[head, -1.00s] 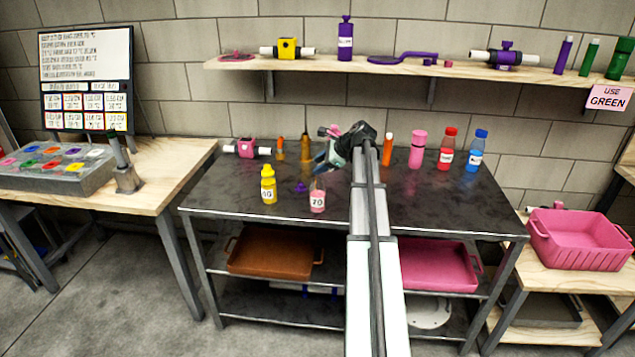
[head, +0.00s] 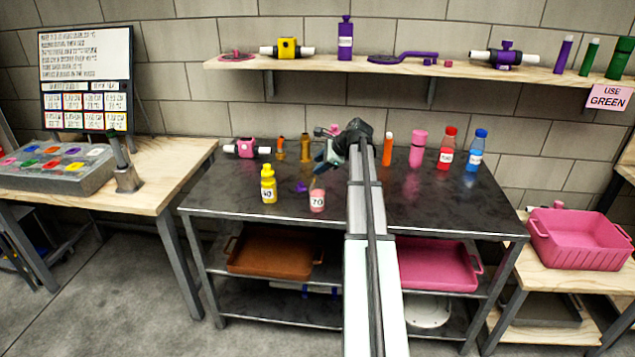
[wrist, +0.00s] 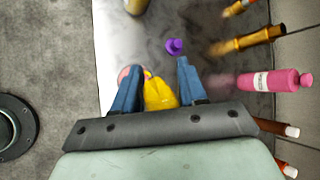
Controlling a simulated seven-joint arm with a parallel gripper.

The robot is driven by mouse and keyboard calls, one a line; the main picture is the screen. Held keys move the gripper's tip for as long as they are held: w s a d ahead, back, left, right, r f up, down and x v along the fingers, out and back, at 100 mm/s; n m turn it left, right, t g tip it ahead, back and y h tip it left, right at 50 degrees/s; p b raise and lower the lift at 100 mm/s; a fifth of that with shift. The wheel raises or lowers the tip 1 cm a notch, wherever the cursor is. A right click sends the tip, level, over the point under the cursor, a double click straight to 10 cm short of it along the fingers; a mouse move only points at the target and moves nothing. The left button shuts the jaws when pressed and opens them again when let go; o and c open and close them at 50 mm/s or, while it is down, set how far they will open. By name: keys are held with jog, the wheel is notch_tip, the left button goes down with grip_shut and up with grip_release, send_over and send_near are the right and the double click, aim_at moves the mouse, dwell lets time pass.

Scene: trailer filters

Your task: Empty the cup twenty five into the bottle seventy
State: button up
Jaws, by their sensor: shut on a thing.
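The bottle seventy (head: 317,202) is a small pinkish bottle with a white 70 label, upright near the front of the dark table. My gripper (head: 322,163) is tilted just above it and slightly behind. In the wrist view my gripper (wrist: 158,66) is shut on a yellow cup (wrist: 161,94), whose far end shows between the blue fingers. Its number is not readable, so I take it for the cup twenty five. A thin yellowish-brown streak shows above the bottle's mouth in the head view; whether it is liquid is unclear. A pink round shape sits partly behind the left finger.
A yellow bottle labelled 40 (head: 268,186) stands left of the bottle seventy. A small purple piece (head: 301,187) lies between them. Orange, pink, red (head: 447,150) and blue bottles (head: 476,150) line the back. The table's front right is clear.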

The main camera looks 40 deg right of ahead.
jog(key=shift+w+a+r+n+g+h+p, duration=0.15)
jog(key=shift+n+g+h+p, duration=0.4)
jog(key=shift+h, duration=0.6)
jog(key=shift+s+a+r+n+g+h+p, duration=0.1)
jog(key=shift+n+g+h+p, duration=0.2)
jog(key=shift+g+h, duration=0.6)
dwell(6.0)
